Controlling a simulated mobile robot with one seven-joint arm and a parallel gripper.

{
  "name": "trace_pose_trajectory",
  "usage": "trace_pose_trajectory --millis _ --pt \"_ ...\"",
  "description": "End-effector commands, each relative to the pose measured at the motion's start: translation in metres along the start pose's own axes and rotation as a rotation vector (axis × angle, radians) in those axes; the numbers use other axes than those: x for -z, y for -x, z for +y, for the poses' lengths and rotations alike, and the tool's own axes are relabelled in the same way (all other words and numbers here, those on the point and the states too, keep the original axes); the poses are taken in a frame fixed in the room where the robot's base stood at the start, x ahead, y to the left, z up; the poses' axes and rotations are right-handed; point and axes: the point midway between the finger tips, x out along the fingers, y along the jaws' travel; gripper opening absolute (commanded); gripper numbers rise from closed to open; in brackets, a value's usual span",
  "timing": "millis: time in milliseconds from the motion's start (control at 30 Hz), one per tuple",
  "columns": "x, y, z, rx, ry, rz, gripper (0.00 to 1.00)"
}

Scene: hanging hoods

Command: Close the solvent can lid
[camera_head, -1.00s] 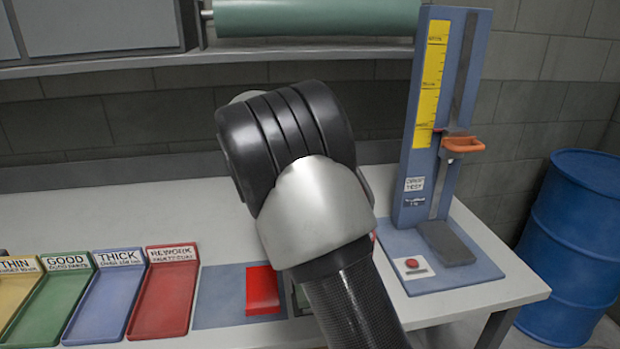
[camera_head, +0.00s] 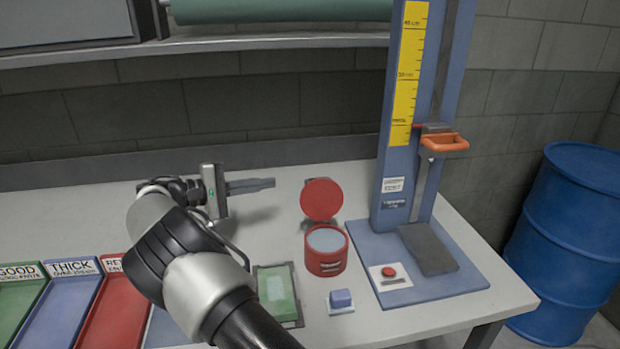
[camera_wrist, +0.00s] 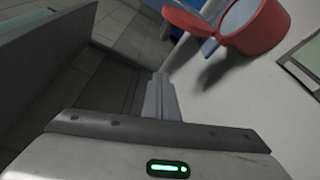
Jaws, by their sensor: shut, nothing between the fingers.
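The solvent can (camera_head: 325,258) is a red round can on the table, upright, with a grey-blue surface inside. Its red lid (camera_head: 321,199) stands open, raised at the can's back edge. The can also shows at the top right of the wrist view (camera_wrist: 262,40), with part of the lid (camera_wrist: 188,20) beside it. My gripper (camera_head: 270,183) is to the left of the lid, pointing right, apart from it and above the table. Its fingers (camera_wrist: 160,98) are shut together and empty.
A blue drop-test stand (camera_head: 405,130) with an orange-handled slider and red button stands right of the can. A green pad (camera_head: 278,292) and a small blue block (camera_head: 341,298) lie in front. Labelled trays (camera_head: 70,300) are at left. A blue barrel (camera_head: 570,240) stands beyond the table.

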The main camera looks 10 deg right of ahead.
Motion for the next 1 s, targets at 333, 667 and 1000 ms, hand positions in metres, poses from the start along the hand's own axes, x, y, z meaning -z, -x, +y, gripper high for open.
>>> trace_pose_trajectory --millis 333,667,1000 --pt "0.000 -0.042 0.000 -0.008 0.000 -0.005 0.00" --pt "-0.007 -0.095 0.001 -0.006 0.000 0.003 0.00" --pt "-0.036 -0.086 0.001 -0.007 0.000 0.001 0.00"
